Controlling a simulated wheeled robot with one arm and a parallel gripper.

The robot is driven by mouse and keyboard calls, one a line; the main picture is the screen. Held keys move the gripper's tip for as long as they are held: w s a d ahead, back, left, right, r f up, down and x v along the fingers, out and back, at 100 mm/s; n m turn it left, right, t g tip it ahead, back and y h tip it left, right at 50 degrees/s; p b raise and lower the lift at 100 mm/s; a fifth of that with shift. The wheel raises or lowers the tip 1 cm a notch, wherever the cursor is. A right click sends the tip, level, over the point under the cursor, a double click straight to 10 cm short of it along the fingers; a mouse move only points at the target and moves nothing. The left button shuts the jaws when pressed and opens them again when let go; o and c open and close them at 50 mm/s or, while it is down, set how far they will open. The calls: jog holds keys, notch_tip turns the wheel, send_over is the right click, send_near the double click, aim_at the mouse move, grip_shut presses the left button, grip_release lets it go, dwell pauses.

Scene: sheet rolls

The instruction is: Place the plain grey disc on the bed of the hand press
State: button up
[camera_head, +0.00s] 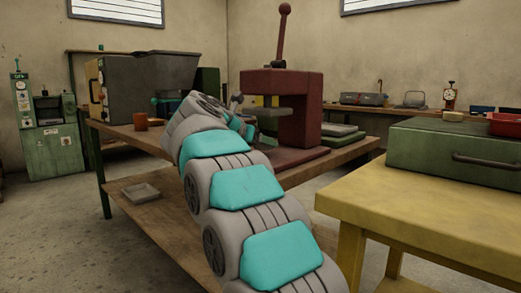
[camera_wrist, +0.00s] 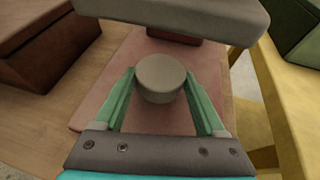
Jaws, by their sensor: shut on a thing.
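The plain grey disc (camera_wrist: 161,74) is a short, thick round piece between the green fingertips of my gripper (camera_wrist: 160,82) in the wrist view. My gripper is shut on its sides. The disc is over the reddish bed (camera_wrist: 113,62) of the hand press; I cannot tell whether it touches the bed. The dark red hand press (camera_head: 305,103) stands on the wooden bench in the head view, with its lever upright. Its grey upper plate (camera_wrist: 180,12) crosses the top of the wrist view. In the head view my gripper is partly hidden by my arm, and the disc cannot be made out.
A yellow table (camera_head: 420,205) with a green case (camera_head: 455,147) stands at right. A grey hopper machine (camera_head: 140,85) and an orange-brown cup (camera_head: 140,121) are on the bench (camera_head: 125,133) at left. A grey tray (camera_head: 141,193) lies on the lower shelf. Green slabs (camera_head: 343,135) sit right of the press.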

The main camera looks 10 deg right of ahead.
jog(key=shift+f, duration=0.85)
jog(key=shift+f, duration=0.15)
jog(key=o, duration=1.3)
jog(key=shift+b, duration=0.3)
jog(key=shift+o, duration=0.2)
jog(key=shift+r+p, duration=0.3)
jog(key=shift+p, duration=0.05)
jog(key=v, duration=1.2)
jog(key=shift+f, duration=0.1)
